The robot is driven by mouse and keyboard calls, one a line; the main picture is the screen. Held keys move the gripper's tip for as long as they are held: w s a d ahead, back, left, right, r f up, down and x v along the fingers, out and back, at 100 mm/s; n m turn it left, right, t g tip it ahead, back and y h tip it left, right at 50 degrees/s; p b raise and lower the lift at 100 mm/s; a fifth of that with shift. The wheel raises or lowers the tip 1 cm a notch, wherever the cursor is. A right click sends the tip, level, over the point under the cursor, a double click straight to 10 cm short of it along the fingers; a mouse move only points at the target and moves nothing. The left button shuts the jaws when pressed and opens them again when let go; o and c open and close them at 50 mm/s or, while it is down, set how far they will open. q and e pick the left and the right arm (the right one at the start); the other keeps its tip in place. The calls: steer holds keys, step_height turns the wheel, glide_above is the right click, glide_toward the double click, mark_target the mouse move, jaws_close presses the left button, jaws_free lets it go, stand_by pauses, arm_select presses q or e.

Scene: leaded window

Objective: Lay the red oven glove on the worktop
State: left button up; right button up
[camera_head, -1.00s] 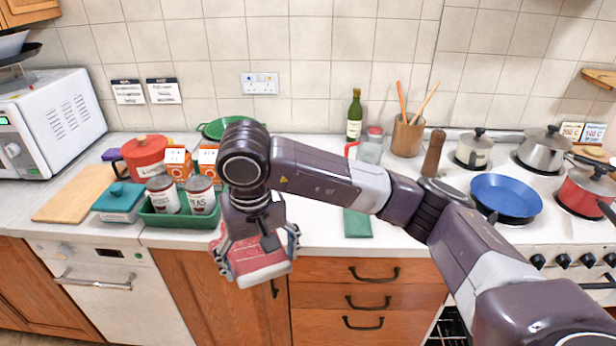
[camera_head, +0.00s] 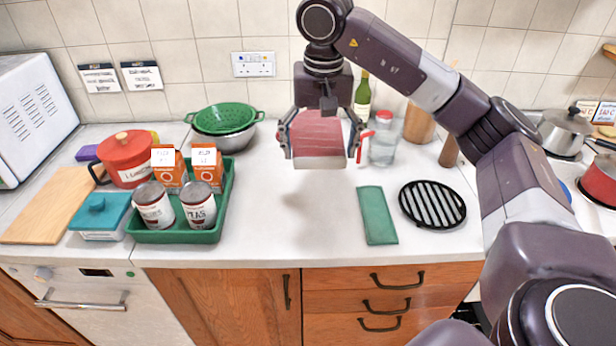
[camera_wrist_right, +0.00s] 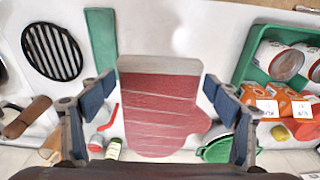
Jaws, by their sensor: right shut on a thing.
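The red oven glove (camera_head: 318,136), with a pale cuff at its lower end, hangs in my right gripper (camera_head: 320,150) above the white worktop (camera_head: 300,235). A soft shadow lies on the worktop below it. In the right wrist view the glove (camera_wrist_right: 160,110) fills the middle, between the two fingers of the right gripper (camera_wrist_right: 158,92), which is shut on it. The glove appears clear of the worktop. My left gripper is not in view.
A green tray (camera_head: 180,237) with tins and orange boxes stands left of the glove. A green cloth (camera_head: 377,215) and a black round trivet (camera_head: 432,205) lie to the right. A glass jar (camera_head: 384,145) and bottle stand behind. The worktop between tray and cloth is bare.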

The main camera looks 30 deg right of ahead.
mark_target(324, 169)
steer(key=f, duration=0.1)
steer(key=s+f, duration=0.1)
steer(key=f, duration=0.1)
steer(key=f+b, duration=0.1)
steer(key=shift+s+f, duration=0.35)
steer(key=shift+s, duration=0.05)
steer(key=f, duration=1)
steer(key=shift+w+p, duration=0.25)
steer(key=shift+p, duration=0.15)
steer(key=shift+d+f, duration=0.1)
steer(key=shift+f, duration=0.15)
steer(key=shift+f+p, duration=0.4)
steer(key=shift+f, duration=1.6)
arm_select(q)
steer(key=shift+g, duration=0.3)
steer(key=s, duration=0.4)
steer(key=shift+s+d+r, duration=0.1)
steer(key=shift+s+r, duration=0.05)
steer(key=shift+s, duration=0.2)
